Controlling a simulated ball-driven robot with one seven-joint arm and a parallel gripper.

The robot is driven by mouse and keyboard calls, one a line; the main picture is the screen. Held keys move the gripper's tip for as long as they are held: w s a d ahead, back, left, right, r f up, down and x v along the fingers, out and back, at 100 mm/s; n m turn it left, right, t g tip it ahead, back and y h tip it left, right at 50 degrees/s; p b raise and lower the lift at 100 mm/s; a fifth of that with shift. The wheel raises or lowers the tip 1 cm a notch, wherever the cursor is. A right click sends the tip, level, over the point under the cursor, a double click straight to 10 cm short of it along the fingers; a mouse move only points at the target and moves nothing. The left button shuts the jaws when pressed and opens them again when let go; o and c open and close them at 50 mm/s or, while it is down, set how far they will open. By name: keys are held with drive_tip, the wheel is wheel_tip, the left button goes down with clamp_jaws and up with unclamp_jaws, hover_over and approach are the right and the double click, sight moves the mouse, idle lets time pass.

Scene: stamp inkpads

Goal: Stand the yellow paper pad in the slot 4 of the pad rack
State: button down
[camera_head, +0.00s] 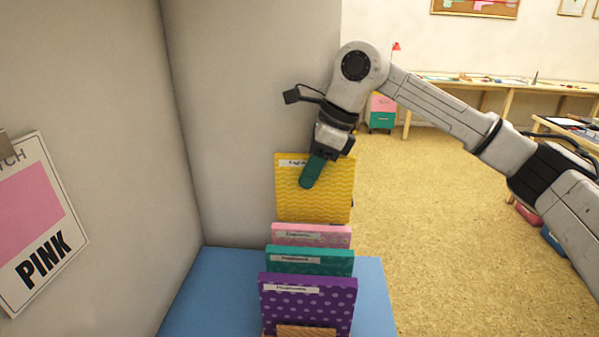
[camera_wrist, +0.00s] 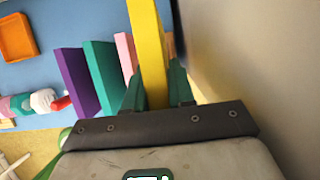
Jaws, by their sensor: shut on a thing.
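The yellow paper pad (camera_head: 327,201) has a wavy pattern and a white label; it is upright, high behind the other pads. My gripper (camera_head: 312,171) is shut on its upper part, and in the wrist view the yellow pad (camera_wrist: 147,45) sits between the green fingers. The pad rack (camera_head: 305,331) shows only a wooden front edge; its slots are hidden. Purple (camera_head: 308,306), teal (camera_head: 310,264) and pink (camera_head: 312,239) pads stand in a row in front of the yellow pad. I cannot tell whether the yellow pad's hidden lower edge touches the rack.
The rack stands on a blue tabletop (camera_head: 222,290) in a wall corner, with the wall (camera_head: 250,110) close behind and left. A PINK sign (camera_head: 42,225) hangs at left. The wrist view shows an orange tray (camera_wrist: 17,38) and a red-tipped white bottle (camera_wrist: 45,100). Open floor lies right.

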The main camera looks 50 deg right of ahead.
sight(308, 220)
drive_tip(key=shift+f+b, duration=3.6)
drive_tip(key=shift+f, duration=2.1)
drive_tip(key=c, duration=0.9)
unclamp_jaws()
drive_tip(key=p+v, duration=0.1)
drive_tip(key=v, duration=0.9)
drive_tip(key=shift+s+r, duration=0.15)
drive_tip(key=shift+r, duration=0.15)
drive_tip(key=shift+s+d, duration=0.1)
